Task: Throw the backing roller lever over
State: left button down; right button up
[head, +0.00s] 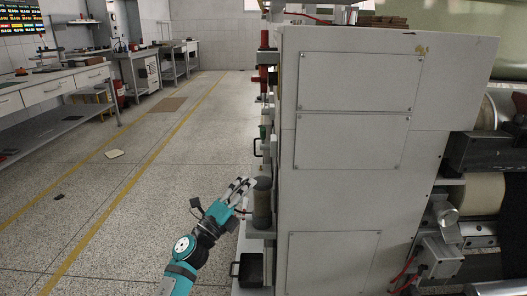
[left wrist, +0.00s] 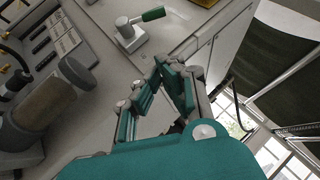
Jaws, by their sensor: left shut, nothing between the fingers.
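A small lever with a green grip (left wrist: 153,14) and a pale pivot (left wrist: 124,27) stands out from a light machine panel (left wrist: 95,75) in the left wrist view. Its grip points up and right. I cannot pick this lever out surely in the head view. My left gripper (head: 243,188) is beside the left side of the machine, close to a dark upright cylinder (head: 262,204). In the left wrist view its fingertips (left wrist: 166,66) come together, empty, a short way from the lever and apart from it. My right gripper is not in view.
The large grey machine cabinet (head: 343,160) fills the middle right of the head view. Rollers (head: 478,193) show at far right. Speckled floor (head: 150,190) lies open to the left, with workbenches (head: 50,88) beyond.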

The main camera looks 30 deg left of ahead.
pick_arm(q)
jog(key=shift+w, duration=0.1)
send_near(264, 139)
jog(key=w+d+r, duration=0.1)
jog(key=w+d, duration=0.3)
jog(key=d, duration=0.1)
jog(key=shift+w+a+r, duration=0.95)
jog(key=shift+w+a, duration=0.05)
jog(key=shift+a, duration=0.15)
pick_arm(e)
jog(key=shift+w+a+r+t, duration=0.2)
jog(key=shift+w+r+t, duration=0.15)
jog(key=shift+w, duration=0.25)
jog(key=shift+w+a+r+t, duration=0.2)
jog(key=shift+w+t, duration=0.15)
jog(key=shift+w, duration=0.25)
pick_arm(q)
jog(key=shift+r, duration=0.1)
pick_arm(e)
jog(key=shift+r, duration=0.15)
